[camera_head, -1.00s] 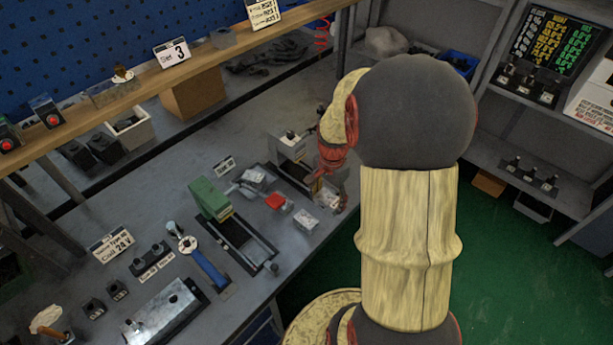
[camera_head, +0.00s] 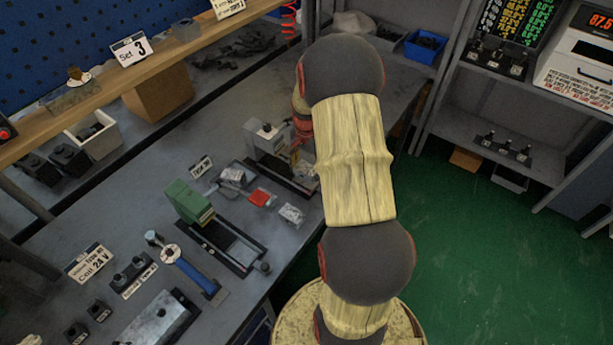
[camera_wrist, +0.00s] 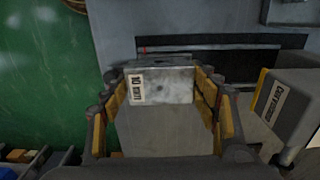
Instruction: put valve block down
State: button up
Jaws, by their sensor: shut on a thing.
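In the wrist view my gripper (camera_wrist: 168,102) is shut on a grey metal valve block (camera_wrist: 165,88), which carries a white label reading "10 mm" on its left side. The yellow-padded fingers press on its left and right sides. The block is held in front of a dark slotted fixture (camera_wrist: 220,60); I cannot tell whether it touches it.
A green unit on a black base (camera_head: 190,203) stands on the grey bench, with a red piece (camera_head: 262,197) and small clear packets (camera_head: 292,215) between. A blue-handled tool (camera_head: 195,270) lies nearer. Green floor (camera_head: 480,260) is open at right.

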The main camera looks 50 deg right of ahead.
aim_at(307, 174)
jog(key=shift+w+d+f, duration=0.3)
jog(key=shift+d+f, duration=0.1)
jog(key=shift+f, duration=0.15)
jog(key=shift+w+d+f, duration=0.25)
jog(key=shift+d+f, duration=0.1)
jog(key=shift+f, duration=0.2)
notch_tip(307, 174, down, 3)
jog(key=shift+r+b, duration=0.1)
jog(key=shift+b, duration=0.4)
jog(key=o, duration=1.7)
jog(key=shift+a, duration=0.1)
jog(key=shift+c, duration=0.2)
